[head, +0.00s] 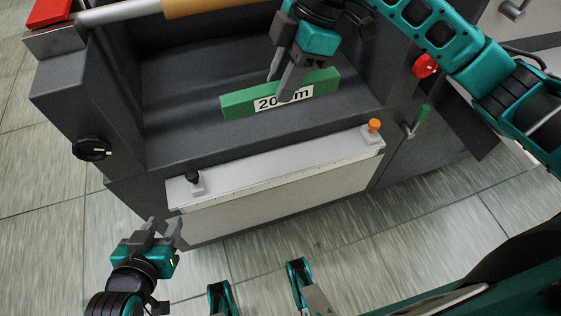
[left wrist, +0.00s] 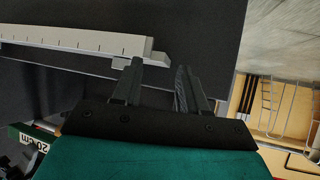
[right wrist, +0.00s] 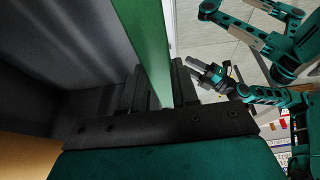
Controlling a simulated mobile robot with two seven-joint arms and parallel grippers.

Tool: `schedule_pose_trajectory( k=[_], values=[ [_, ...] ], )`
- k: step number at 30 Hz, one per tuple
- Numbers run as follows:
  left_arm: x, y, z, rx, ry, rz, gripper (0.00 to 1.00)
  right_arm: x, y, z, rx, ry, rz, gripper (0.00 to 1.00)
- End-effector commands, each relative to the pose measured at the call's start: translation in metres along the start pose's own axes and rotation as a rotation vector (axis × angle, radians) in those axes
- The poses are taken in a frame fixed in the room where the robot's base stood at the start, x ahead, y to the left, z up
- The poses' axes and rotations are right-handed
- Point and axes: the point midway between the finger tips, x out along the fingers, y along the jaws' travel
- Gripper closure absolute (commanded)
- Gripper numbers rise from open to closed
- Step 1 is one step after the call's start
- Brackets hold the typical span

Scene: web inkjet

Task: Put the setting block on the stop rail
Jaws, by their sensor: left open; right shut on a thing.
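The setting block is a long green bar (head: 235,105) with a white label, partly covered by a finger. My right gripper (head: 285,86) is shut on it near its middle and holds it over the dark recess of the machine. The block (right wrist: 145,35) runs between the fingers (right wrist: 155,90) in the right wrist view. The stop rail (head: 270,172) is a pale ledge with scale marks along the machine's front. It also shows in the left wrist view (left wrist: 70,40). My left gripper (head: 165,230) is open and empty, below the rail's left end; its fingers (left wrist: 160,78) stand apart.
A black knob (head: 193,178) stands at the rail's left end and an orange knob (head: 373,126) at its right end. A black dial (head: 91,149), a red knob (head: 425,65) and a green-handled lever (head: 420,117) are on the machine. The rail between its knobs is clear.

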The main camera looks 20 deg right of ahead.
Motion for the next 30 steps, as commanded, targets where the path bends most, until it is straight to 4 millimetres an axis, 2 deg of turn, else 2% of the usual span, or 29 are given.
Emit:
schedule_pose_trajectory(
  k=[5,15,18,26,30],
  values=[
    [0.006,0.0,0.009,0.0,-0.001,0.001,0.57,0.028,-0.001,0.011,0.024,0.0,0.003,1.0],
    [0.019,0.002,0.033,-0.002,-0.017,0.008,0.57,0.11,-0.001,0.045,0.021,0.0,0.004,1.0],
    [0.02,0.003,0.035,-0.003,-0.022,0.013,0.57,0.124,0.0,0.051,0.02,0.0,0.005,1.0],
    [0.021,0.006,0.03,-0.009,-0.01,0.018,0.57,0.14,0.0,0.058,0.019,-0.001,0.005,1.0],
    [0.026,0.008,0.037,-0.013,-0.018,0.022,0.57,0.162,-0.001,0.067,0.019,0.0,0.003,1.0]
  ],
)
